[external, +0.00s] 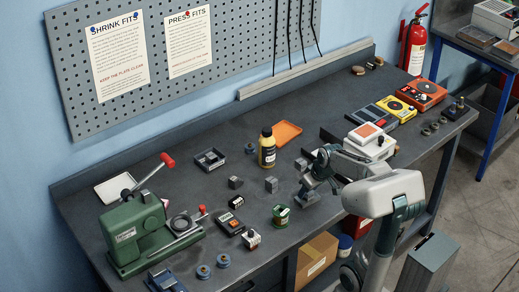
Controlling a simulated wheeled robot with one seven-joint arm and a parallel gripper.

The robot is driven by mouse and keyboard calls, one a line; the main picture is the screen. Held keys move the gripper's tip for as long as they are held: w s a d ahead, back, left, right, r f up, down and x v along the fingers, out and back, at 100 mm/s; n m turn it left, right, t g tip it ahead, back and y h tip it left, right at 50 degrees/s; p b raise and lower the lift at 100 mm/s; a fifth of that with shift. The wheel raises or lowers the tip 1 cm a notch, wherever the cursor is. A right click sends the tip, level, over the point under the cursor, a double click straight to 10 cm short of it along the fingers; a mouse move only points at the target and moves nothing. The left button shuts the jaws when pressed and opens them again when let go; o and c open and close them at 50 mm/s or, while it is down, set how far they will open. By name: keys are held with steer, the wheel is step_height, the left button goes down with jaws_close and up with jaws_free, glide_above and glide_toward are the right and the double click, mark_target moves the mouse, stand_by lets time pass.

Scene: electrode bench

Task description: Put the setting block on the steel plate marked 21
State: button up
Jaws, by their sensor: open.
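Several small grey blocks stand mid-bench: one (235,182) at left, one (271,184) nearer my gripper, and one (300,164) behind it. I cannot tell which is the setting block. No number 21 is readable at this size, so I cannot pick out the steel plate marked 21. My gripper (305,199) is open, low over the bench, to the right of the middle grey block and apart from it. Its fingertips are small and partly hidden by the wrist, and I see nothing held in it.
A green press (130,237) fills the left end. A white, orange-topped device (370,137) stands right of my wrist.

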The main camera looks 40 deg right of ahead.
steer(key=p+v, duration=0.8)
steer(key=v, duration=0.4)
steer(key=s+a+f, duration=0.1)
steer(key=a+f, duration=0.1)
steer(key=s+a+f+g, duration=0.1)
steer(key=s+a+f, duration=0.1)
steer(key=a+f, duration=0.1)
steer(key=s+a+f+g, duration=0.1)
steer(key=s+a+f, duration=0.1)
steer(key=a+f, duration=0.1)
steer(key=shift+s+a, duration=0.15)
steer(key=shift+r, duration=0.1)
